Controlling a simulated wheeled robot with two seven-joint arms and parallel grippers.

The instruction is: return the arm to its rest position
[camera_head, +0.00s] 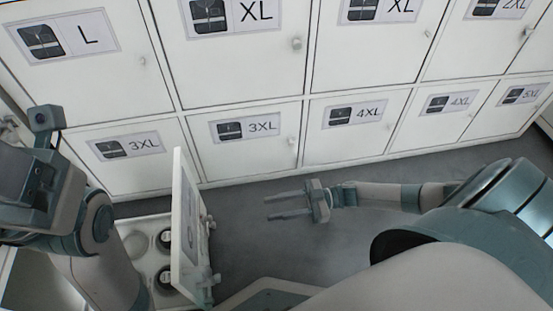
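My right gripper (288,206) is in the middle of the head view, with its two fingers apart and pointing left. Nothing is between the fingers, and it hangs over the grey floor. My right arm (390,195) stretches in from the right. My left arm (85,240) is at the left edge. The fingers of my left gripper cannot be made out; a bulky teal-grey part of that arm fills the left edge.
White lockers with size labels, such as the 3XL locker (247,142), line the back. A white door or panel (187,225) stands upright left of my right gripper. Beside it is a white unit (134,226) with dark round items. Grey floor (255,250) is free around the gripper.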

